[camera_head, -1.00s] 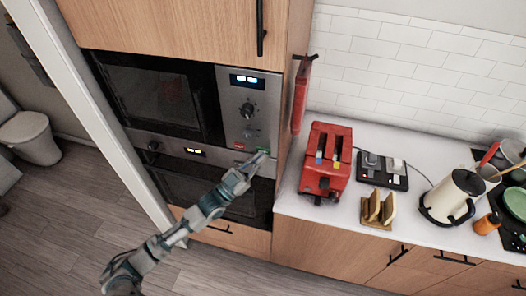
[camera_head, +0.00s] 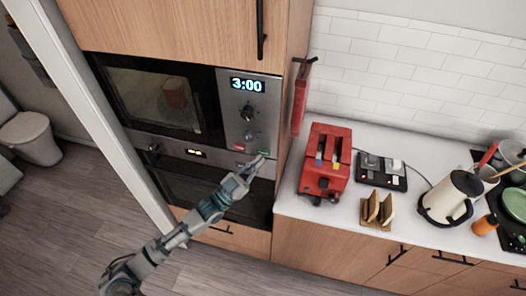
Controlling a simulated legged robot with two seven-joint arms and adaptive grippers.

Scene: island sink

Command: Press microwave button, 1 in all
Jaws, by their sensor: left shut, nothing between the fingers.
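The microwave (camera_head: 160,97) is built into the wooden cabinet at the upper left. Its display (camera_head: 248,86) reads 3:00, and the inside behind the door glass is lit. Below the display are two knobs, with a red button (camera_head: 239,147) and a green button (camera_head: 264,152) at the panel's bottom. My left gripper (camera_head: 258,160) is shut and empty. Its tip is just below the green button; whether it touches the panel I cannot tell. My right gripper is not in view.
An oven (camera_head: 190,182) sits under the microwave. To the right, the counter holds a red toaster (camera_head: 325,163), a toast rack (camera_head: 377,211), a black switch device (camera_head: 381,170) and a cream kettle (camera_head: 450,200). A red item (camera_head: 300,98) hangs on the cabinet side.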

